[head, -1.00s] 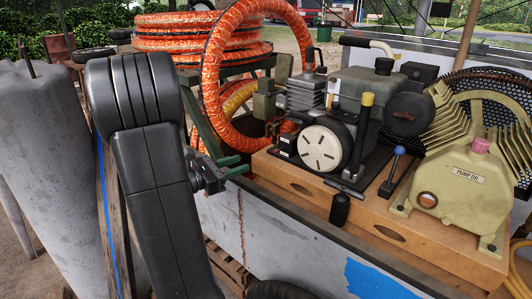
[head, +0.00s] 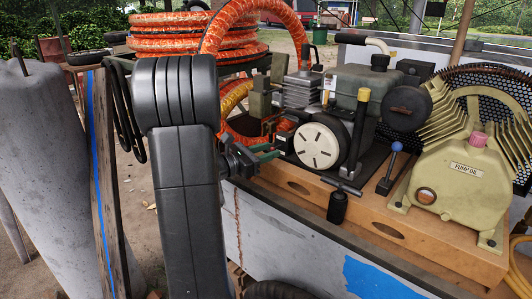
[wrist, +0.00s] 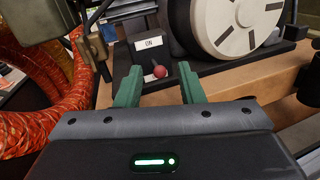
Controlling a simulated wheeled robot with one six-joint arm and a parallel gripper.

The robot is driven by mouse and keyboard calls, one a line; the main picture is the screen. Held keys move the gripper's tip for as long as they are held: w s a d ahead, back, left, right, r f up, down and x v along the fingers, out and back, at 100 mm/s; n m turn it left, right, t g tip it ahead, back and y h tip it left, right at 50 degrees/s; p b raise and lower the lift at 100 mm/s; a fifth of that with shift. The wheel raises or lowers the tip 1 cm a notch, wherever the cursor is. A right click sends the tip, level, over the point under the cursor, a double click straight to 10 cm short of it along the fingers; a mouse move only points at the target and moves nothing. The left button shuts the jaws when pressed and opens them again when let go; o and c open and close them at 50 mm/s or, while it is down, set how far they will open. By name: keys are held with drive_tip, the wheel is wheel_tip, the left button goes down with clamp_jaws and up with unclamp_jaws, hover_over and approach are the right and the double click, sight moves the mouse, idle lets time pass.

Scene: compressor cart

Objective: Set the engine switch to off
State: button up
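The engine switch (wrist: 158,72) shows in the wrist view as a small lever with a red ball tip on a black panel. A white label reading "ON" (wrist: 148,43) sits just above it. The engine (head: 322,140), with its white round recoil cover, stands beside the switch on the cart. My gripper (wrist: 158,88) has two green fingers, spread apart and empty. In the wrist view the red tip appears between and just beyond the fingertips, with no contact visible. In the head view my gripper (head: 268,154) is beside the engine's left end, where the switch is too small to make out.
Orange hose coils (head: 185,35) stand behind my arm, and one loop also shows at left in the wrist view (wrist: 45,110). A wooden base (head: 375,225) carries the engine and the pump (head: 460,180). A blue-knobbed lever (head: 396,147) stands between them.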

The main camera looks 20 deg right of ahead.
clamp_jaws()
drive_tip(key=f+h+b, duration=0.1)
drive_tip(key=h+b, duration=0.1)
drive_tip(key=b, duration=0.4)
drive_tip(key=shift+f+m+t, duration=0.4)
drive_tip(key=shift+r+h, duration=0.1)
drive_tip(key=shift+h, duration=0.2)
unclamp_jaws()
